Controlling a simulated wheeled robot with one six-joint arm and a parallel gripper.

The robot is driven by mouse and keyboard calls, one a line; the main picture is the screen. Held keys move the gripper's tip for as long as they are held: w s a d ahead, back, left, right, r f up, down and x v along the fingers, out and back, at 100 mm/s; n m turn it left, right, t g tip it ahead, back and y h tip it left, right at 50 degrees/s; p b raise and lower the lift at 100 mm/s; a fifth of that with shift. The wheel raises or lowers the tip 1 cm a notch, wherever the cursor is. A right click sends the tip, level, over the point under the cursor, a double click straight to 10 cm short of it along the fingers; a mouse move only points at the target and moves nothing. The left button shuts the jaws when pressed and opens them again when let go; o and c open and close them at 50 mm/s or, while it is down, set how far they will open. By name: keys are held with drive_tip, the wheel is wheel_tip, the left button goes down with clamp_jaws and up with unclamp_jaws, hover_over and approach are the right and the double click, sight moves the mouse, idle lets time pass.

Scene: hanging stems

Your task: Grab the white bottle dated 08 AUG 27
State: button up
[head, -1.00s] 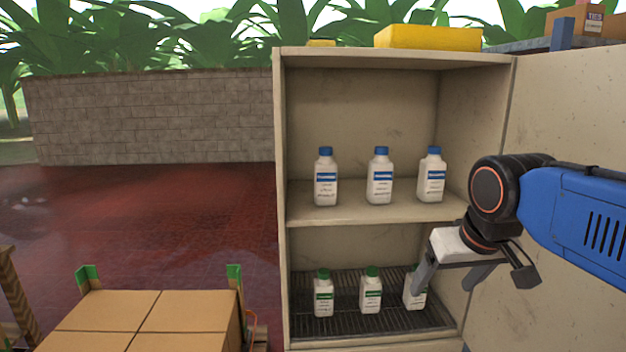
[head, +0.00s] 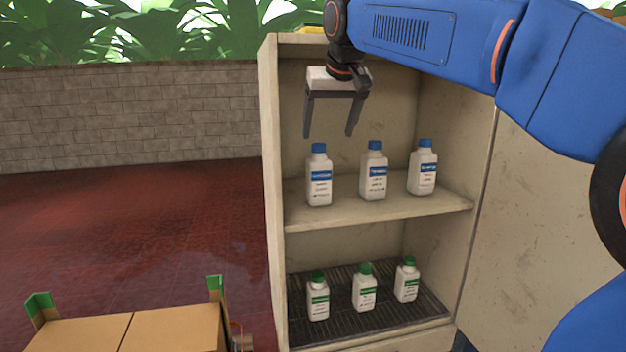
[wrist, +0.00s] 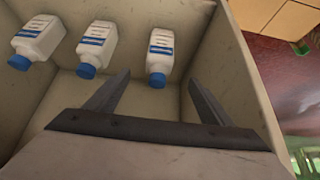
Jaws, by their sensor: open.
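Three white bottles with blue caps stand upright on the upper shelf: a left one (head: 319,180), a middle one (head: 373,175) and a right one (head: 422,172). Three smaller white bottles with green caps stand below: left (head: 318,299), middle (head: 364,291) and right (head: 406,283). The printed dates are too small to read. My gripper (head: 328,135) is open and empty, fingers pointing down, above the left blue-capped bottle. In the wrist view, a blue-capped bottle (wrist: 160,52) lies beyond the open fingers (wrist: 150,92), apart from them; the other two are further left.
The bottles stand in an open beige cabinet (head: 271,200) with an upper shelf (head: 350,215) and a dark grated lower floor (head: 345,325). The cabinet's door (head: 540,220) is open at right. Cardboard boxes (head: 170,335) are at lower left. Red floor lies left.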

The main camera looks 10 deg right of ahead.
sight(321, 162)
drive_tip(key=x, duration=1.1)
drive_tip(key=shift+f, duration=0.2)
drive_tip(key=shift+w+r+x, duration=0.15)
drive_tip(key=shift+w+x, duration=0.05)
drive_tip(key=shift+x, duration=1.15)
drive_tip(key=shift+w+r+x, duration=0.1)
drive_tip(key=shift+w+x, duration=0.1)
drive_tip(key=shift+x, duration=1.15)
drive_tip(key=shift+r, duration=0.1)
drive_tip(key=c, duration=1.6)
drive_tip(key=shift+c, duration=0.2)
